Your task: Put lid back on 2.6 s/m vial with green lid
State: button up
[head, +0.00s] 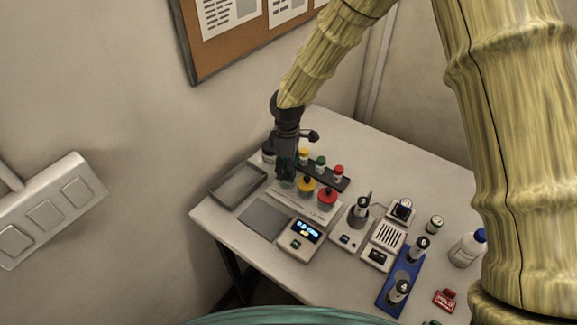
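My gripper (286,172) points down at the left end of a white stand (318,208) in the head view. It is dark and small, and I cannot tell whether its fingers are open or hold anything. A trace of green shows just under the fingertips, too small to identify. A green-lidded vial (320,162) stands in a dark rack (340,184) behind, between a yellow-lidded (303,156) and a red-lidded vial (339,172). Yellow (306,184) and red (327,194) round tops sit on the white stand, right of my gripper. No conductivity label is readable.
A grey tray (238,184) lies left of my gripper. A grey pad (264,216) and a lit display device (302,238) are in front.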

jog(key=o, duration=1)
jog(key=o, duration=0.4)
jog(key=shift+o, duration=0.2)
jog(key=shift+w+r, duration=0.1)
jog(key=shift+r+p, duration=2.35)
jog(key=shift+r, duration=1.1)
